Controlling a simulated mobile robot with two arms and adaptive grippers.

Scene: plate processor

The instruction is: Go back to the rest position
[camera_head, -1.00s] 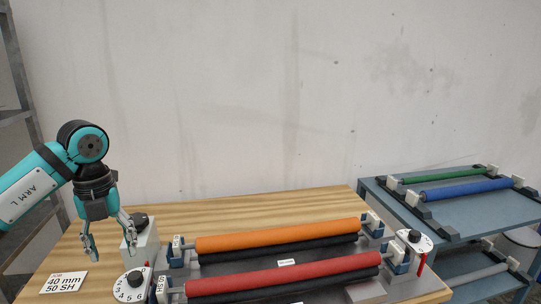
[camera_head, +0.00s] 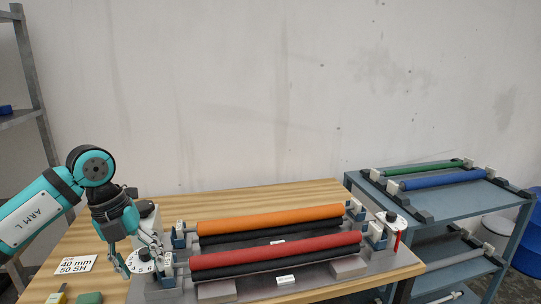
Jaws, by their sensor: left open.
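My left gripper (camera_head: 139,261) hangs at the left end of the plate processor, fingers pointing down. It is open and looks empty. Its fingertips are at the white numbered dial (camera_head: 146,267) and partly cover it; I cannot tell whether they touch it. The processor holds an orange roller (camera_head: 268,219) behind and a red roller (camera_head: 275,250) in front, each above a black roller. Another white dial (camera_head: 390,217) with a red pointer sits at the processor's right end. My right gripper is not in view.
The wooden table (camera_head: 95,233) carries a white card (camera_head: 76,265) reading 40 mm, 50 SH. A blue cart (camera_head: 462,206) at right holds a green roller (camera_head: 425,167) and a blue roller (camera_head: 443,180). A grey shelf (camera_head: 22,118) stands at far left.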

